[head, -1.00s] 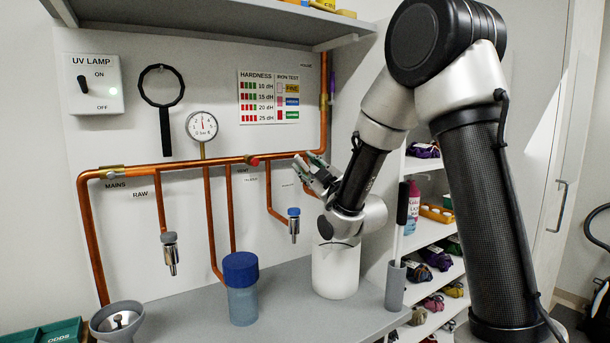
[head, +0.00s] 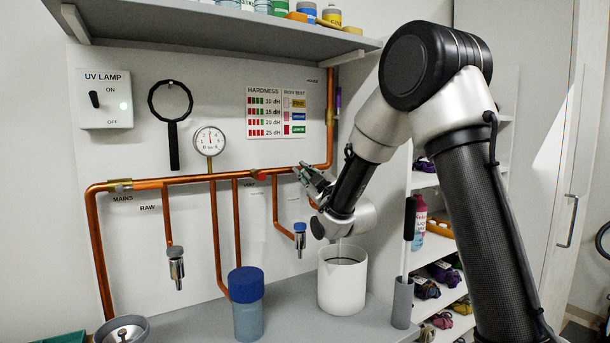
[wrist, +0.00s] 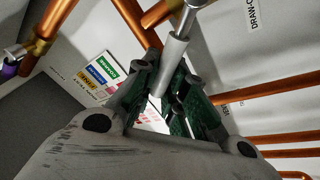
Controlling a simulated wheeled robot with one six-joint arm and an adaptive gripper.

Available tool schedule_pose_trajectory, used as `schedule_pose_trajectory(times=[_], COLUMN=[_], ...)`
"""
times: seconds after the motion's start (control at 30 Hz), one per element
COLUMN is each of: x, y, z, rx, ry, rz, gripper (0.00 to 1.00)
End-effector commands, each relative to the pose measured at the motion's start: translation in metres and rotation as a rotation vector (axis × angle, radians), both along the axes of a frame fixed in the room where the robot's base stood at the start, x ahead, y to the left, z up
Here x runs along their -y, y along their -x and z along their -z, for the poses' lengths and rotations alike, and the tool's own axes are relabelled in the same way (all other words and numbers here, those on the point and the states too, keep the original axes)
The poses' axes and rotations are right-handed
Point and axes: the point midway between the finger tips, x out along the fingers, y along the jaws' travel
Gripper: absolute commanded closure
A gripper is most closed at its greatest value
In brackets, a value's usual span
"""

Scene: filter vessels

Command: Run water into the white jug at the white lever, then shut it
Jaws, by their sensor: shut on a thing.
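The white jug (head: 342,290) stands upright on the grey counter below my wrist, and its open rim shows in the head view. A thin pale vertical line shows just above its mouth; I cannot tell whether it is water. My gripper (head: 312,181) is at the copper pipe branch above and left of the jug. In the wrist view its green-padded fingers (wrist: 165,95) are shut on a pale cylindrical handle, the white lever (wrist: 176,52). My wrist hides the tap's spout in the head view.
A blue-topped tap (head: 299,238) hangs just left of the jug, and a grey tap (head: 176,265) farther left. A blue-lidded container (head: 247,302) and a grey funnel-like bowl (head: 122,331) stand on the counter. A grey holder (head: 402,303) stands right of the jug. A shelf (head: 220,32) overhangs.

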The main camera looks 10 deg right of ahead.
Motion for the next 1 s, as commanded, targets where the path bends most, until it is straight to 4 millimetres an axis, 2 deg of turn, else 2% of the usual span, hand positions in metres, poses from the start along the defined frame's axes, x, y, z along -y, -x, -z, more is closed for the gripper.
schedule_pose_trajectory(times=[0.27,0.47,1.0], x=[-0.001,-0.006,-0.022], y=[0.000,0.002,0.008], z=[0.001,0.007,0.037], rx=[0.006,0.032,0.174], ry=[0.021,0.103,0.539], rz=[0.000,0.000,-0.001], gripper=[1.00,1.00,1.00])
